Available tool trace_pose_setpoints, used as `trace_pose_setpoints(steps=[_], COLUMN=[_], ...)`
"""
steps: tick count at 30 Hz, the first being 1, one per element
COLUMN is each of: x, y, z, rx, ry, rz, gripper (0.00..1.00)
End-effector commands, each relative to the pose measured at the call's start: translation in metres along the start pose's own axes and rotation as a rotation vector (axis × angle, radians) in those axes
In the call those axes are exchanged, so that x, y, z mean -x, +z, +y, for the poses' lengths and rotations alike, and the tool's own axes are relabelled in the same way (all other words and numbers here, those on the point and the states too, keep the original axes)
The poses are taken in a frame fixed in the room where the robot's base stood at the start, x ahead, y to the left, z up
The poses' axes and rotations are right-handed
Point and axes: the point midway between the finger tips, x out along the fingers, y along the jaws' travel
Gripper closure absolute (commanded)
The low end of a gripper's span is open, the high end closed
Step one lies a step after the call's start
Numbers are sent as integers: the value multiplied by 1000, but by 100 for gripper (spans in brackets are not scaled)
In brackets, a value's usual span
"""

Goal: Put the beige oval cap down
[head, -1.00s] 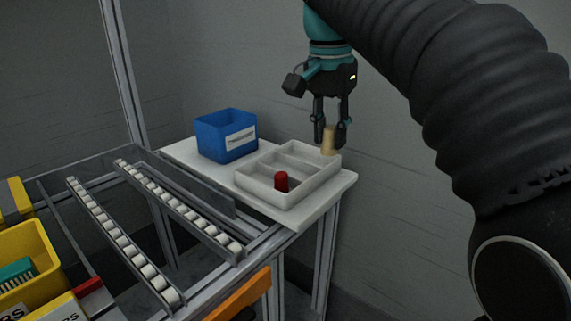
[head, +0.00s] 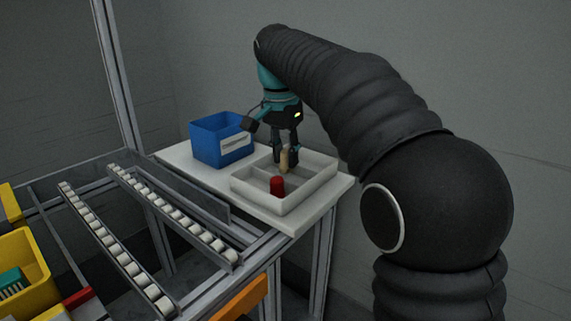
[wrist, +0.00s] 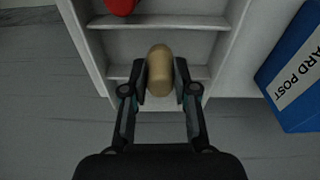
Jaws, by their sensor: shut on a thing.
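The beige oval cap (head: 284,160) is between the fingers of my gripper (head: 284,158), which is shut on it. The cap also shows in the wrist view (wrist: 160,70), held upright between the two finger pads (wrist: 160,78). My gripper is over the white divided tray (head: 324,178), with the cap low over its compartments. In the wrist view the tray (wrist: 222,60) lies behind the cap. I cannot tell whether the cap touches the tray floor. A red cap (head: 277,185) stands in the front compartment of the tray, and part of it shows in the wrist view (wrist: 121,6).
A blue labelled bin (head: 212,142) stands left of the tray on the white tabletop (head: 176,156); it shows at right in the wrist view (wrist: 297,75). Roller rails (head: 170,210) and yellow bins (head: 20,262) are farther left. A grey wall is behind.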

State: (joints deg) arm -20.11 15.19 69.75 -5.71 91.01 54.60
Motion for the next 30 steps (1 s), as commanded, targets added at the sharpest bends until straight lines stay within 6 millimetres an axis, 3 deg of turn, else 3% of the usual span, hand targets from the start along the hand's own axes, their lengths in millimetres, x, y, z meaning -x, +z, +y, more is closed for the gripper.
trace_pose_setpoints(steps=[6,17,18,20,30], x=[-24,-26,-26,-26,-24], y=[3,3,3,3,3], z=[1,1,1,1,1], rx=[-1,-1,-1,-1,-1], ry=[1,1,0,1,0], rz=[-1,0,0,0,0], gripper=[96,96,65,50,47])
